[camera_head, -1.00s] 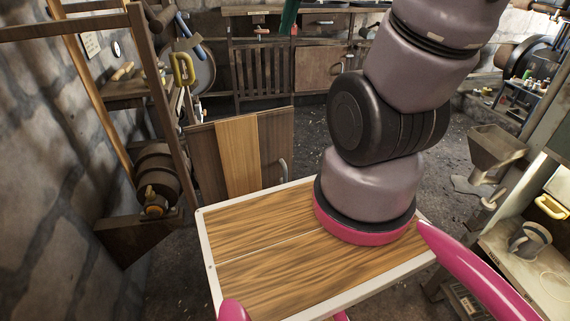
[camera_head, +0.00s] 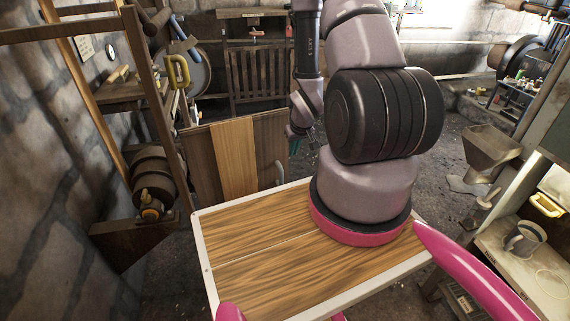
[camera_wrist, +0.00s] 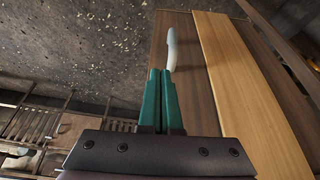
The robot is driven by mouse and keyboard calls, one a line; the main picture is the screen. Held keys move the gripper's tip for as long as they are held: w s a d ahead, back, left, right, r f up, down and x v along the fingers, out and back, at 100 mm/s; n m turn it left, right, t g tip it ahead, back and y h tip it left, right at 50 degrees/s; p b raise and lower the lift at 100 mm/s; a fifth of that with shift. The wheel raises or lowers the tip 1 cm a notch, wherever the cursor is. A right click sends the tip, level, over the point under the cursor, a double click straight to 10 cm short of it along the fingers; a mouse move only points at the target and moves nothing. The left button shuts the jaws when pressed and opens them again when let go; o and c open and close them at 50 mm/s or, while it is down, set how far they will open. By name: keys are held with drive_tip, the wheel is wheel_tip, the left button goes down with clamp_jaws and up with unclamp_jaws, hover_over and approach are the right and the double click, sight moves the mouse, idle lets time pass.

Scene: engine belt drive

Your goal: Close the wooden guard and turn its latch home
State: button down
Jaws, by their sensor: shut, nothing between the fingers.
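The wooden guard (camera_head: 237,155) is an upright panel of dark planks with one lighter plank, standing out to the right of the timber post frame. A pale curved handle (camera_head: 281,172) is on its right side; it also shows in the wrist view (camera_wrist: 172,48). My gripper (camera_head: 296,146) is near the guard's upper right corner. In the wrist view its teal fingers (camera_wrist: 161,72) are together, empty, and point toward the handle, appearing just short of it. Whether they touch the guard I cannot tell. I cannot make out a latch.
A dark timber frame (camera_head: 150,90) and a round wooden drum (camera_head: 152,172) stand left of the guard, by the stone wall. A yellow-handled item (camera_head: 178,72) hangs on the frame. A workbench (camera_head: 520,255) stands at right. The floor beyond the guard looks clear.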

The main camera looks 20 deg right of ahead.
sight(285, 162)
drive_tip(key=x, duration=0.6)
drive_tip(key=w+x, duration=0.1)
drive_tip(key=x, duration=0.5)
drive_tip(key=shift+w+a, duration=0.1)
drive_tip(key=shift+a, duration=0.05)
drive_tip(key=shift+w, duration=0.6)
